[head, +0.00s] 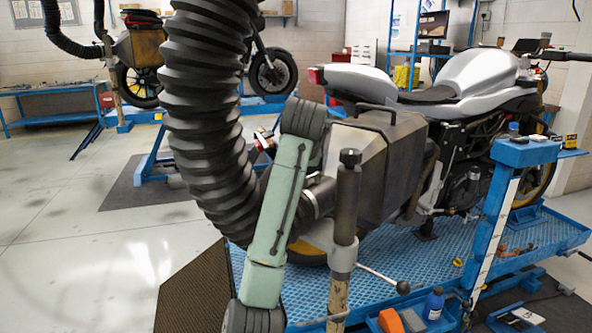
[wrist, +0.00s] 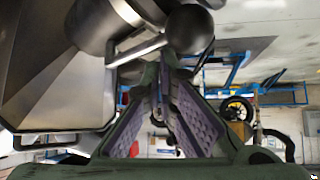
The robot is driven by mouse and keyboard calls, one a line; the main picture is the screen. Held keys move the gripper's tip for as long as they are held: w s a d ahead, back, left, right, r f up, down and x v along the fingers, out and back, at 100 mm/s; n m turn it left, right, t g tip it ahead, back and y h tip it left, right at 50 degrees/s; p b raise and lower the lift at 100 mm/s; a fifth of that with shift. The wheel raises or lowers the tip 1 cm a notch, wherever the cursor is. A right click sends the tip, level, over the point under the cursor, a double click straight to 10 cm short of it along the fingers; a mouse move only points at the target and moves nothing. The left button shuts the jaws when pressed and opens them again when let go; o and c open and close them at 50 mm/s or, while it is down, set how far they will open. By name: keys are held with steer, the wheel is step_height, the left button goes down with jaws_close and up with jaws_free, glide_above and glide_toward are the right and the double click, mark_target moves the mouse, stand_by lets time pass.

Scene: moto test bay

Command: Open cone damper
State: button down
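The dark metal cone (head: 375,150), a faceted hood, stands at the rear of the silver motorcycle, with a bracket-like handle (head: 378,109) on top. A black ribbed hose (head: 200,110) runs down towards its narrow end. The cone fills the left of the wrist view (wrist: 55,70). There a bright metal bar (wrist: 137,50) runs beside a dark rounded part (wrist: 189,29); I cannot tell whether this bar is the damper lever. My gripper (wrist: 165,85) is open and empty, its purple-padded fingers apart just below the bar. In the head view my green arm and the hose hide it.
The silver motorcycle (head: 470,85) stands on a blue lift (head: 400,250). A blue post (head: 495,230) rises at the right. Free floor (head: 90,250) lies at the left.

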steer(key=r, duration=0.2)
steer(key=r+p, duration=0.1)
steer(key=r, duration=0.1)
steer(key=r+p, duration=0.1)
steer(key=r, duration=0.1)
steer(key=shift+s+d+r, duration=0.2)
steer(key=shift+s, duration=0.05)
steer(key=shift+s+d+r, duration=0.95)
steer(key=shift+s, duration=0.1)
